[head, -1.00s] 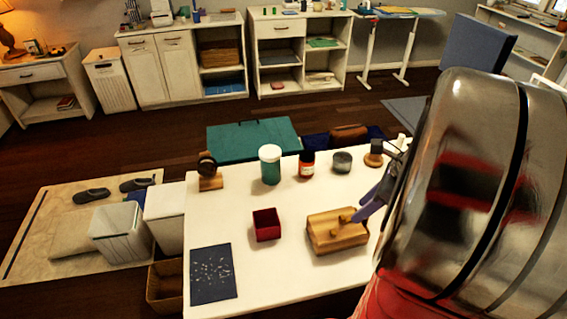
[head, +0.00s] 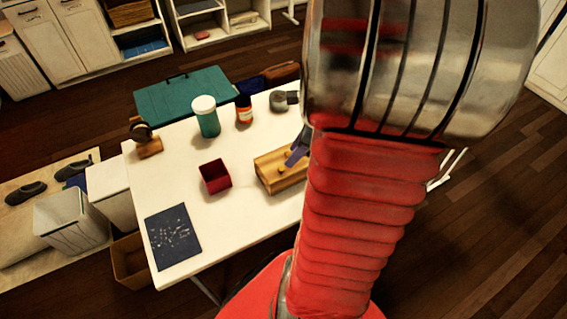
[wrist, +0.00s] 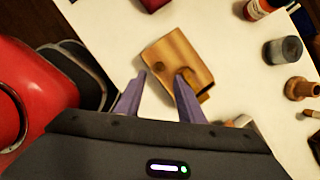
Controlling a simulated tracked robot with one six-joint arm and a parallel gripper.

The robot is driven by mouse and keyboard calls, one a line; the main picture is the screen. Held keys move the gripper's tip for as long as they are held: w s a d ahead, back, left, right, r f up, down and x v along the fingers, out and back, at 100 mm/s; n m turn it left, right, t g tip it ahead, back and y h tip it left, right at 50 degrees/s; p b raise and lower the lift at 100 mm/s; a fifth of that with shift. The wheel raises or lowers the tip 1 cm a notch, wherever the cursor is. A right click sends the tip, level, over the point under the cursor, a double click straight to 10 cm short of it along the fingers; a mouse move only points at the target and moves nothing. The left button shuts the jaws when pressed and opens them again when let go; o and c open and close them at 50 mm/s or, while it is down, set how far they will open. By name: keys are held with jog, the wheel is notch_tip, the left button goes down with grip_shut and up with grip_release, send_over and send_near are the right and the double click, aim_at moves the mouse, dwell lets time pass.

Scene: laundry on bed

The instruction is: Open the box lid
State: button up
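The wooden box (head: 270,172) stands on the white table, its lid closed as far as I can see, with small wooden knobs on it. It also shows in the wrist view (wrist: 172,50), just beyond my fingertips. My gripper (wrist: 161,76) is open, its two purple fingers apart with nothing seen held between them. The right finger's tip is close to or against a wooden knob (wrist: 187,75) on the box; I cannot tell if they touch. In the head view my arm hides the box's right end and most of my gripper.
On the white table (head: 235,225) stand a red open box (head: 215,178), a teal jar (head: 208,122), an orange bottle (head: 244,110) and a grey tin (head: 279,101). A dark card (head: 173,237) lies at the front left.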

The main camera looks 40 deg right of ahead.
aim_at(282, 168)
jog(key=shift+x, duration=3.55)
jog(key=shift+c, duration=0.7)
grip_shut()
jog(key=shift+a, duration=0.15)
